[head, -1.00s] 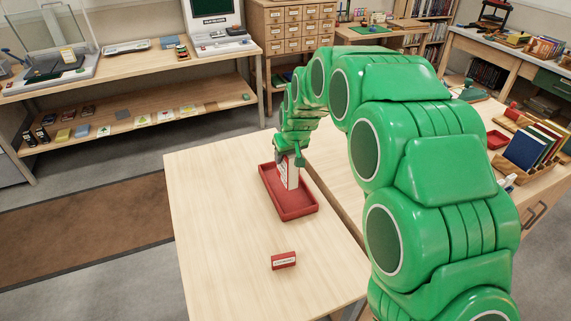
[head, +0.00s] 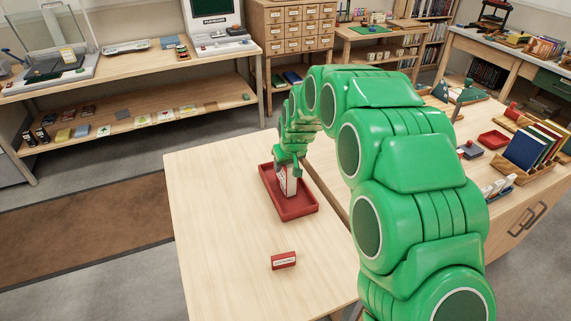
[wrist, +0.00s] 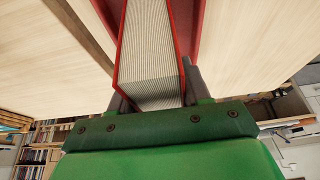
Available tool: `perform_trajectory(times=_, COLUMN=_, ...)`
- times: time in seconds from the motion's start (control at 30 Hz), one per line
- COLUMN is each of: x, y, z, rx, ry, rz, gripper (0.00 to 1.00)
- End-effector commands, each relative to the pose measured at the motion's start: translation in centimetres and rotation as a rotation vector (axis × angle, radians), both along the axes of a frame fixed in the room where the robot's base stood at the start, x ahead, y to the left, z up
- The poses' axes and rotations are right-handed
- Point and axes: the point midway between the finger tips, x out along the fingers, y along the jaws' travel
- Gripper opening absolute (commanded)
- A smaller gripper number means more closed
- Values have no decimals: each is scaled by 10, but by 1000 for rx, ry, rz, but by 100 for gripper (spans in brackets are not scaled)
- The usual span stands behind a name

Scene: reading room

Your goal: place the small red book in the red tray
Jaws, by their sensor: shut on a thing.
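My gripper (head: 288,163) is at the far end of the green arm, above the red tray (head: 296,211) on the pale wooden table. It is shut on the small red book (head: 290,184), which stands upright with its lower end down inside the tray's outline. I cannot tell whether the book touches the tray floor. In the wrist view the book (wrist: 152,55) shows its ribbed cream page edges between red covers, with a gripper finger on each side. Part of the red tray (wrist: 188,14) shows behind it.
A small red block with a white label (head: 284,261) sits on the table in front of the tray. The table left of the tray is clear.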

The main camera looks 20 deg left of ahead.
Motion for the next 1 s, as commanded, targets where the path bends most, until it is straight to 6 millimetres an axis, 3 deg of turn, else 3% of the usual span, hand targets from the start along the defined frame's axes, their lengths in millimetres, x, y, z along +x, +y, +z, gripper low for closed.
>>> perform_trajectory(times=0.1, x=0, y=0, z=-3, rx=0, ry=0, rz=0, gripper=7)
perform_trajectory(times=0.13, x=0, y=0, z=-2, rx=0, ry=0, rz=0, gripper=52)
perform_trajectory(times=0.27, x=0, y=0, z=-2, rx=0, ry=0, rz=0, gripper=71)
perform_trajectory(times=0.7, x=0, y=-1, z=2, rx=1, ry=-1, rz=0, gripper=72)
perform_trajectory(times=1.0, x=-7, y=-7, z=26, rx=1, ry=0, rz=-1, gripper=72)
